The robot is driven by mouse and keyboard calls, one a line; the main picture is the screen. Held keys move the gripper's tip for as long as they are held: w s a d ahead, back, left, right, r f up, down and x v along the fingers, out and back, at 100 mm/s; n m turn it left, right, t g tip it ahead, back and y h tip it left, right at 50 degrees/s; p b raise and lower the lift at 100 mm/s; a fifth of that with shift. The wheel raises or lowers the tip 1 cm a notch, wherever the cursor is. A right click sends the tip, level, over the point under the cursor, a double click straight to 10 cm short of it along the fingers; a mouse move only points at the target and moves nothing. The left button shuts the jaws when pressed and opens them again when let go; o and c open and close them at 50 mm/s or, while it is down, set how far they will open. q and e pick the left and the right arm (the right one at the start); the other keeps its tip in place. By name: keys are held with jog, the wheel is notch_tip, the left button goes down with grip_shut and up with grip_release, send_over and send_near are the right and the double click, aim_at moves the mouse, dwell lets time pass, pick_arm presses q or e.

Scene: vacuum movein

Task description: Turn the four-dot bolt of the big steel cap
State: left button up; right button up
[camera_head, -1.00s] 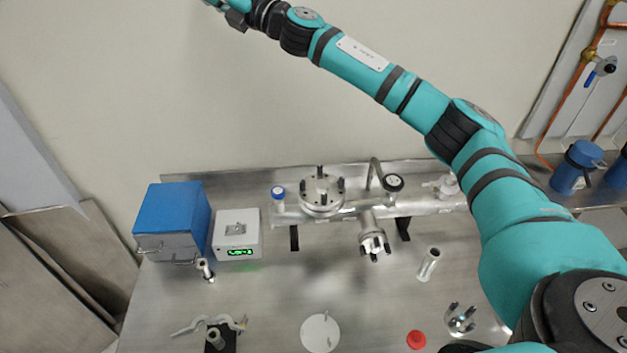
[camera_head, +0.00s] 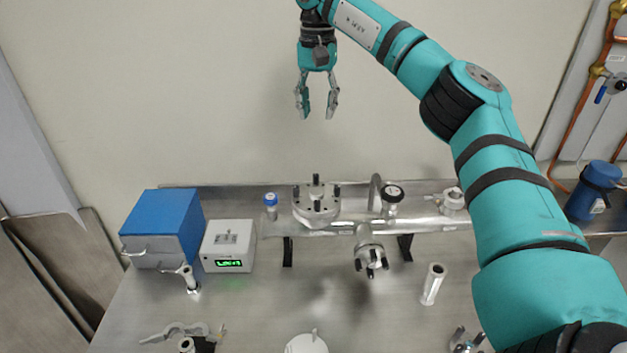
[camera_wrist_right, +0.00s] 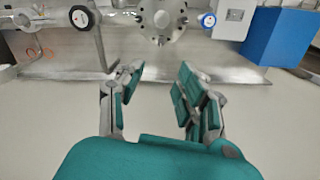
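The big steel cap (camera_head: 316,206) sits on top of the steel pipe assembly at the back of the bench, with several dark bolts standing around its rim. The bolts' dot marks are too small to read. The cap also shows at the top of the right wrist view (camera_wrist_right: 160,18). My right gripper (camera_head: 317,115) is open and empty, pointing down, in the air above and behind the cap. Its two fingers stand apart in the right wrist view (camera_wrist_right: 160,85). My left gripper is not in view.
A black-topped valve (camera_head: 392,192) and a blue-topped fitting (camera_head: 270,203) flank the cap. A smaller flange (camera_head: 371,260) with dark bolts points forward. A blue box (camera_head: 162,228) and a white box with green display (camera_head: 228,247) stand left. The wall is close behind.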

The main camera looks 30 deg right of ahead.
aim_at(316, 174)
notch_tip(316, 174, down, 17)
jog(key=shift+w+f+p, duration=0.1)
jog(key=shift+p, duration=0.75)
jog(key=shift+c, duration=0.3)
grip_shut()
